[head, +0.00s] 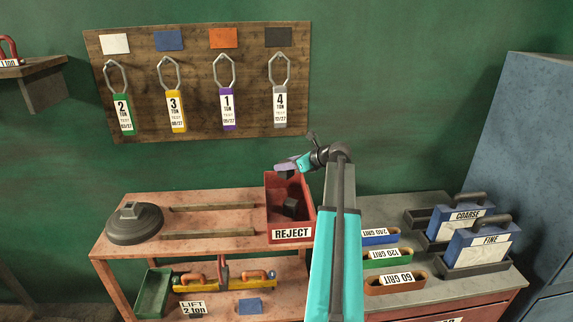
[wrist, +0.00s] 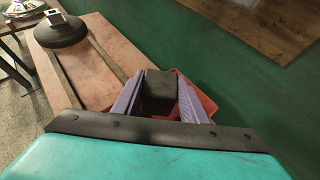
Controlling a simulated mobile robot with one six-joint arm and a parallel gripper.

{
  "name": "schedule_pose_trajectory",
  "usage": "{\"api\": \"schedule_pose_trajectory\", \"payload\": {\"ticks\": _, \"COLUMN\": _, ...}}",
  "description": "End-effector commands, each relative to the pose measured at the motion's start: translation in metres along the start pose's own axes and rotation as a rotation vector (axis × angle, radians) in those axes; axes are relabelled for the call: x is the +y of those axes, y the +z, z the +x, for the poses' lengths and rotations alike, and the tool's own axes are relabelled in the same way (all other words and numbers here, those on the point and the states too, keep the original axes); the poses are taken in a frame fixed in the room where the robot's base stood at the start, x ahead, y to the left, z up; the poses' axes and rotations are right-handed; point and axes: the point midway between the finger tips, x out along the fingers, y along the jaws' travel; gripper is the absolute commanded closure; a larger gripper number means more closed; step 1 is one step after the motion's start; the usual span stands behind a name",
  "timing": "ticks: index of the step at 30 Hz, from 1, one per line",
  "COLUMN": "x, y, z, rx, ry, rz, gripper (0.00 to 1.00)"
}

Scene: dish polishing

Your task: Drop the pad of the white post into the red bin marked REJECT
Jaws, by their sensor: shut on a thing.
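My gripper (head: 285,167) has purple fingers and is above the far part of the red bin marked REJECT (head: 291,234). In the wrist view my gripper (wrist: 160,95) is shut on a dark block (wrist: 160,84); whether this is the white post's pad, I cannot tell. A dark block (head: 290,208) also shows inside the bin in the head view. The bin's red rim shows behind the fingers in the wrist view (wrist: 205,98). A white square (head: 116,44) is on the wall board, above a green 2 ton tag (head: 123,115).
The bin stands on a reddish bench (head: 190,198) with a round dark base (head: 134,224) and two bars at left. To the right are grit trays (head: 387,258) and blocks marked COARSE (head: 465,214) and FINE (head: 482,246). A blue cabinet (head: 530,150) stands at far right.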

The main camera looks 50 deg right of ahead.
Motion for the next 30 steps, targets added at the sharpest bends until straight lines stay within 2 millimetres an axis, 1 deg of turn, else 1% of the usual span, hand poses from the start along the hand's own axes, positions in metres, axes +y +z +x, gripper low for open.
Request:
{"api": "schedule_pose_trajectory", "payload": {"ticks": 1, "x": 0.000, "y": -0.007, "z": 0.004, "rx": -0.001, "ry": 0.000, "rz": 0.000, "gripper": 0.88}}
{"api": "schedule_pose_trajectory", "payload": {"ticks": 12, "x": 0.001, "y": -0.028, "z": 0.016, "rx": -0.001, "ry": 0.001, "rz": -0.001, "gripper": 0.88}}
{"api": "schedule_pose_trajectory", "payload": {"ticks": 18, "x": 0.001, "y": -0.033, "z": 0.019, "rx": -0.001, "ry": 0.001, "rz": -0.001, "gripper": 0.88}}
{"api": "schedule_pose_trajectory", "payload": {"ticks": 28, "x": 0.002, "y": -0.032, "z": 0.019, "rx": -0.001, "ry": 0.002, "rz": -0.001, "gripper": 0.88}}
{"api": "schedule_pose_trajectory", "payload": {"ticks": 29, "x": 0.002, "y": -0.032, "z": 0.019, "rx": -0.001, "ry": 0.002, "rz": -0.001, "gripper": 0.58}}
{"api": "schedule_pose_trajectory", "payload": {"ticks": 30, "x": 0.002, "y": -0.032, "z": 0.019, "rx": -0.001, "ry": 0.002, "rz": -0.001, "gripper": 0.51}}
